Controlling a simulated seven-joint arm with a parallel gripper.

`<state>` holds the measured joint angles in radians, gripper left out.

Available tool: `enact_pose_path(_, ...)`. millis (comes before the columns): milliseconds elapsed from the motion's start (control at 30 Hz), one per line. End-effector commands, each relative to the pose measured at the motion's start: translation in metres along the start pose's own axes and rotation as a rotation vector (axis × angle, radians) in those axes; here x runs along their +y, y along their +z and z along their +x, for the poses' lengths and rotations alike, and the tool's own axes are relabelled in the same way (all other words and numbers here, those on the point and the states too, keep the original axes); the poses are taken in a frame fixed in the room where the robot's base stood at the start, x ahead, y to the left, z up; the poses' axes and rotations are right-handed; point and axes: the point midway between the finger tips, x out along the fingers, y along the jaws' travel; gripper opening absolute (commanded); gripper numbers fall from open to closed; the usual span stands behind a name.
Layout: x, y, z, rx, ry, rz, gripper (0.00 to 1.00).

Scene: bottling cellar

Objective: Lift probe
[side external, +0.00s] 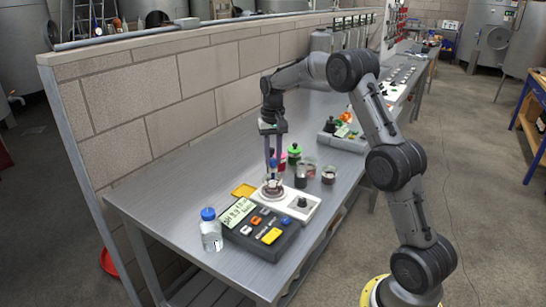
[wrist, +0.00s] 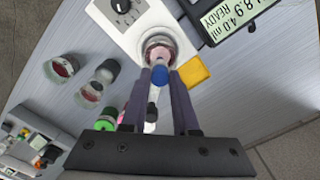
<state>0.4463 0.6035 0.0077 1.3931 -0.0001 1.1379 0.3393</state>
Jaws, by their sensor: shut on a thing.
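My gripper (side external: 273,172) points straight down over a small glass beaker (side external: 272,192) on a white stirrer (side external: 300,210). In the wrist view my gripper (wrist: 160,82) is shut on the probe (wrist: 159,75), whose blue top shows between the fingertips. The probe's lower part is hidden; it lines up with the mouth of the beaker (wrist: 157,45), which holds something pinkish. I cannot tell whether its tip is inside the beaker. The dark pH meter (side external: 260,231) with a lit display stands in front of the stirrer.
A blue-capped bottle (side external: 210,230) stands left of the meter. Glasses with dark contents (side external: 328,175) and a green-capped bottle (side external: 294,153) stand close by. A block wall (side external: 160,90) borders the bench. The bench's left end is clear.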

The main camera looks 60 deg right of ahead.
Motion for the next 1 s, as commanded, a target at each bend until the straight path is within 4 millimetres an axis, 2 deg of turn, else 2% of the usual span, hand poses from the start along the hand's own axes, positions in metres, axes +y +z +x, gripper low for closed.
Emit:
enact_pose_path(200, 0.000, -0.001, -0.037, 0.006, -0.002, 0.000, 0.00)
enact_pose_path(300, 0.000, -0.001, -0.048, 0.003, -0.001, 0.000, 0.00)
enact_pose_path(600, 0.000, 0.000, -0.051, 0.004, -0.001, 0.000, 0.00)
enact_pose_path(633, 0.000, 0.000, -0.051, 0.004, -0.002, 0.000, 0.32)
enact_pose_path(767, 0.000, 0.000, -0.051, 0.003, -0.001, 0.000, 0.55)
enact_pose_path(800, 0.000, 0.000, -0.051, 0.003, -0.001, 0.000, 0.59)
enact_pose_path(1000, 0.000, 0.000, -0.050, 0.001, -0.001, 0.000, 0.59)
